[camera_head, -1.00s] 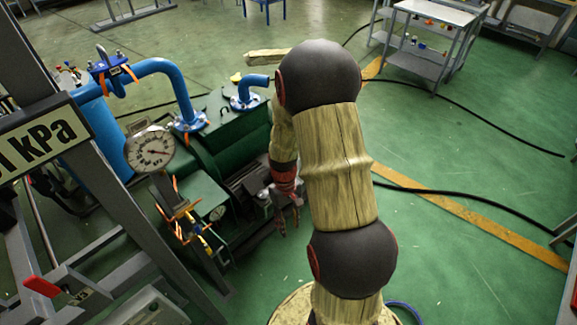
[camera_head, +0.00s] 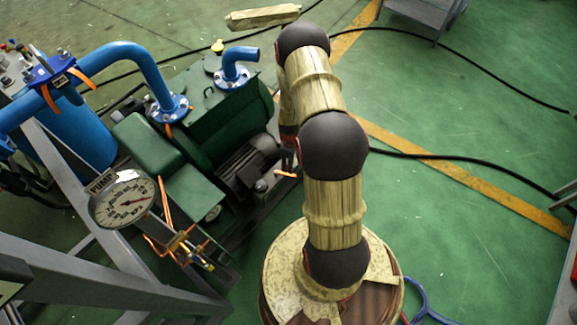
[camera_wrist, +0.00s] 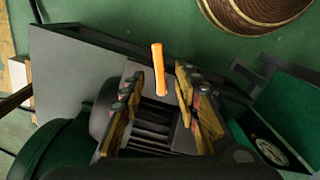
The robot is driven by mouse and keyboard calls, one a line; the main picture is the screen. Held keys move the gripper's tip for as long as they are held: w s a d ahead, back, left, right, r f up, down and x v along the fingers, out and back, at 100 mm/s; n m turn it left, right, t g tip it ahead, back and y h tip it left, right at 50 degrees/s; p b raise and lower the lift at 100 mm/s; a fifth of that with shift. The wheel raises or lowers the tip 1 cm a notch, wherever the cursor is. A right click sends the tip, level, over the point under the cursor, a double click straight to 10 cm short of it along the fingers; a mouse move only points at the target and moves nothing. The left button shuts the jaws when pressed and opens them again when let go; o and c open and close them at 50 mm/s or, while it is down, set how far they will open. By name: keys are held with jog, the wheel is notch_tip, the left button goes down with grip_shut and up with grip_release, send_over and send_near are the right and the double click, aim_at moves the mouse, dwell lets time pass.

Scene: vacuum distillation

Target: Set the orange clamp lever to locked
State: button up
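The orange lever (camera_wrist: 158,66) stands out in the wrist view above a grey box-like part of the machine. It lies between the lines of my two fingers, near their tips; I cannot tell whether either finger touches it. My gripper (camera_wrist: 159,82) is open, with a finger on each side. In the head view a small orange piece (camera_head: 286,174), likely the same lever, shows at the right end of the dark motor (camera_head: 247,167). My gripper is mostly hidden behind my arm there. The lever's setting cannot be read.
The green pump (camera_head: 205,120) with blue pipes (camera_head: 150,72) stands left of my arm. A round gauge (camera_head: 127,200) and a grey frame (camera_head: 110,285) are at lower left. A black hose (camera_head: 450,160) crosses the green floor (camera_head: 440,230), which is mostly clear on the right.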

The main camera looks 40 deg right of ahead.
jog(key=shift+r, duration=0.15)
jog(key=shift+w+f+n, duration=0.1)
jog(key=shift+f+n, duration=0.15)
jog(key=shift+n, duration=0.05)
notch_tip(320, 180, down, 8)
jog(key=shift+r+b, duration=0.25)
jog(key=shift+b, duration=0.75)
jog(key=shift+c, duration=0.5)
grip_shut()
